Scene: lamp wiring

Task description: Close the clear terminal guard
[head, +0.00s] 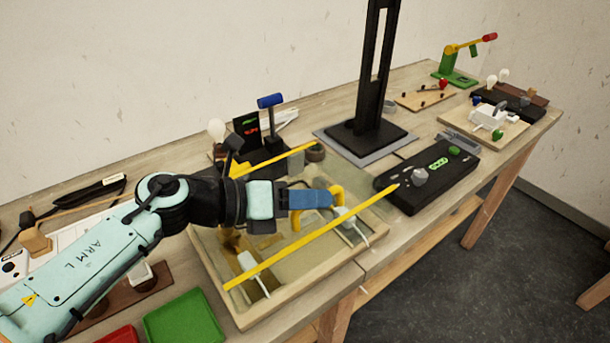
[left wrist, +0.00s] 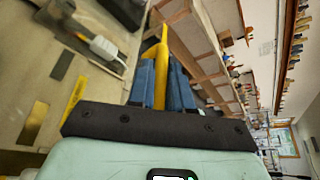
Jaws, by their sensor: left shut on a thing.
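The clear terminal guard is a see-through panel with yellow edge strips; its near strip (head: 315,238) runs slantwise above a shallow wooden tray (head: 310,290). A yellow handle (head: 297,219) on it shows at the blue fingers of my left gripper (head: 322,200). In the left wrist view the fingers of the left gripper (left wrist: 161,70) are shut on the yellow handle (left wrist: 162,48). White terminal pieces (head: 247,262) lie inside the tray. The clear panel is faint, so I cannot tell its exact tilt. My right gripper is out of view.
A black control box (head: 432,180) with a green display sits right of the tray. A black post (head: 375,90) stands behind. A green bin (head: 185,320) and a red bin (head: 120,335) are at the near left. The bench's front edge is close to the wooden tray.

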